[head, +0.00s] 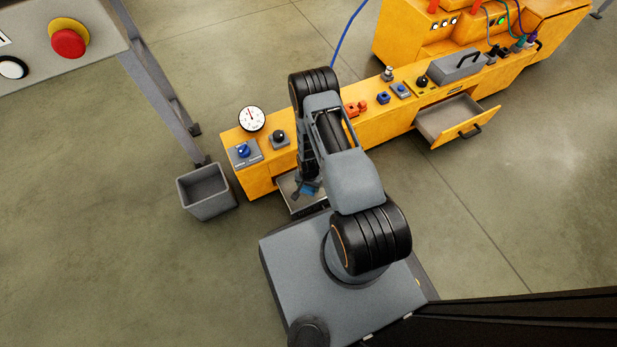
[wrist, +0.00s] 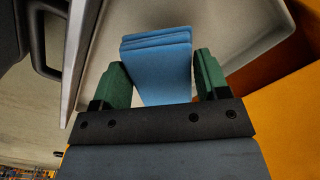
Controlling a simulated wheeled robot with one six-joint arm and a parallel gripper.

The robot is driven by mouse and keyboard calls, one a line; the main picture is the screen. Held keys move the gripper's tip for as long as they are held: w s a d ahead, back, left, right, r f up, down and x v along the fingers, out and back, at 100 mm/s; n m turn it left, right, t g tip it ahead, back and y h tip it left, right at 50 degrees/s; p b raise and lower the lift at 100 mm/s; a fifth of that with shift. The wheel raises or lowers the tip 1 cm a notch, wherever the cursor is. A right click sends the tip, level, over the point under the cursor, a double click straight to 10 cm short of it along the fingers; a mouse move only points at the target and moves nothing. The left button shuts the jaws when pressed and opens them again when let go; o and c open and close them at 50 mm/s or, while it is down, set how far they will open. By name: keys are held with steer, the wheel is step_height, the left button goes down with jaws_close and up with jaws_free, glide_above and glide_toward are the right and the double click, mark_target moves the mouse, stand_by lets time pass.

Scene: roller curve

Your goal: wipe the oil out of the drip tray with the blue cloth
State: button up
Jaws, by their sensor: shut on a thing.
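The blue cloth (wrist: 160,75) is a folded stack between the two green fingers of my gripper (wrist: 155,78) in the wrist view, and the gripper is shut on it. In the head view the cloth (head: 307,191) shows as a small blue patch below my arm. I cannot tell whether the cloth touches the tray floor. No oil is clearly visible.
The yellow bench (head: 262,181) carries a gauge (head: 251,118), knobs and switches. A grey bin (head: 206,192) stands on the floor left of it. The floor at right is clear.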

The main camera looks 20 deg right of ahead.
steer(key=shift+r+p, duration=1.4)
steer(key=shift+r, duration=0.8)
steer(key=shift+s, duration=0.1)
